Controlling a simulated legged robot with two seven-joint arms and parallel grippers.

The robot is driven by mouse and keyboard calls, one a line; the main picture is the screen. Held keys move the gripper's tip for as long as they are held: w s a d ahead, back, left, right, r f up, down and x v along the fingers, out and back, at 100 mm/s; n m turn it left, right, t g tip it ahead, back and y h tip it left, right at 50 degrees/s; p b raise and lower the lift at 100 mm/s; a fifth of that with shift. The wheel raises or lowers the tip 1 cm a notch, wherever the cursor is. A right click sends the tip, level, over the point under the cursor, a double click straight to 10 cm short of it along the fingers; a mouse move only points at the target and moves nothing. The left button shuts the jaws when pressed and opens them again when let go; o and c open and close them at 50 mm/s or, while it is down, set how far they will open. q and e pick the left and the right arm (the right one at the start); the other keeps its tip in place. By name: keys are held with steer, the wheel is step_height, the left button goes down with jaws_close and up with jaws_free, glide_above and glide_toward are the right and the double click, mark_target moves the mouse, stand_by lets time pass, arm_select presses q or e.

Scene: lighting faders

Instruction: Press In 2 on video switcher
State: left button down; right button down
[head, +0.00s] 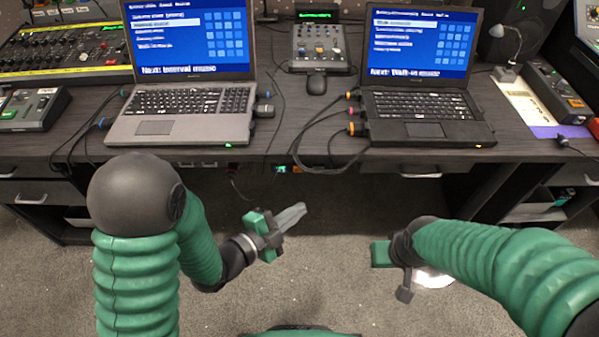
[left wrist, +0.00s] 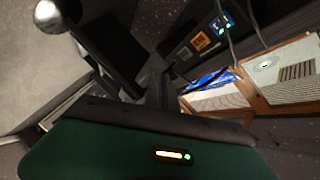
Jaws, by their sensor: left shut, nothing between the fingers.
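No label reading In 2 or video switcher is legible, so I cannot tell which device is the switcher. A small grey box with green and red lit buttons (head: 32,108) lies at the far left of the desk in the head view. My left gripper (head: 291,216) is shut and empty, in front of the desk and below its top, pointing right. My right gripper (head: 388,262) is also in front of the desk; its fingers are too unclear to judge. The left wrist view shows a dark panel with orange and blue-green lit squares (left wrist: 208,39).
A grey laptop (head: 180,125) and a black laptop (head: 428,118) stand on the dark desk (head: 290,115). A small fader mixer (head: 320,45) is between them, with loose cables around. A large mixer (head: 60,50) is at back left, a long grey box (head: 553,92) at right. Carpet (head: 330,300) is clear.

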arm_select(q)
steer(key=w, duration=0.8)
steer(key=shift+w, duration=0.4)
stand_by(1.6)
steer(key=shift+w, duration=0.4)
steer(key=shift+w, duration=0.3)
stand_by(0.4)
stand_by(0.4)
steer(key=shift+s, duration=0.75)
steer(key=s, duration=0.5)
steer(key=shift+b, duration=0.35)
